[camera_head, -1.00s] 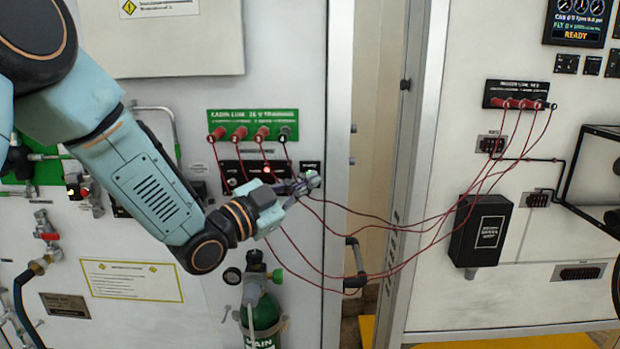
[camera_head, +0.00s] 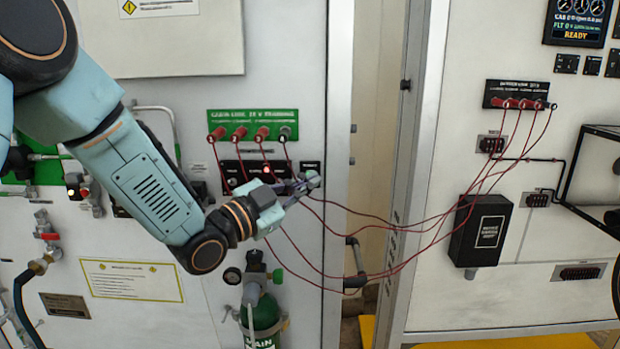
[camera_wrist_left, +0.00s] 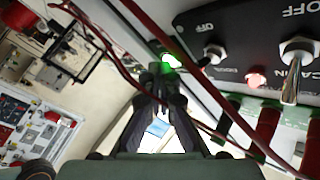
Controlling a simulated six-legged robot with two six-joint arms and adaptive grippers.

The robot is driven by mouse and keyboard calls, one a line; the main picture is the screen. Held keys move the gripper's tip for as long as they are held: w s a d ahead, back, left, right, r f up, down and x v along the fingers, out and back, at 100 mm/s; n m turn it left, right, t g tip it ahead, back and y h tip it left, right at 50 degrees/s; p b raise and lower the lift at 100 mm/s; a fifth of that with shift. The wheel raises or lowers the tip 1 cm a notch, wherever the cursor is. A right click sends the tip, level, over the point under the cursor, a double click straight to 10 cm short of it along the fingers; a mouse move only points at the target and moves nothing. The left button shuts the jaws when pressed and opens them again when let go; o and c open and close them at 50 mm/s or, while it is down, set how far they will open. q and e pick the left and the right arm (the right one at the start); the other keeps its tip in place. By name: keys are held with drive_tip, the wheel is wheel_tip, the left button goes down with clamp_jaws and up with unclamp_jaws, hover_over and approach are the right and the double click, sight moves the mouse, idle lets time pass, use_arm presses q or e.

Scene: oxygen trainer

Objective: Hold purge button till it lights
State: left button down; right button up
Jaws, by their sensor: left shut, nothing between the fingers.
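My left gripper (camera_head: 314,181) is shut with nothing between its fingers, in front of the right edge of the left white panel. In the left wrist view its closed fingertips (camera_wrist_left: 161,72) are right at a small button glowing green (camera_wrist_left: 171,60), which I take for the purge button. They overlap its lower edge in that view, and I cannot tell for certain whether they press it. In the head view the button is hidden behind the gripper, below a small black label (camera_head: 311,167). My right gripper is not in view.
A black switch panel (camera_head: 240,168) with a lit red lamp (camera_head: 267,169) is left of the gripper. Red cables (camera_head: 400,226) hang across the gap to the right panel, passing close to the gripper. A green cylinder (camera_head: 262,315) stands below.

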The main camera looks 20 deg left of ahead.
use_arm(q)
drive_tip(key=shift+s, duration=0.15)
idle(0.6)
drive_tip(key=shift+s+d, duration=0.15)
drive_tip(key=shift+s, duration=0.5)
drive_tip(key=s, duration=0.2)
drive_tip(key=s+d, duration=0.1)
drive_tip(key=s, duration=0.1)
drive_tip(key=shift+s+d, duration=0.2)
drive_tip(key=shift+s, duration=0.15)
drive_tip(key=shift+f, duration=0.2)
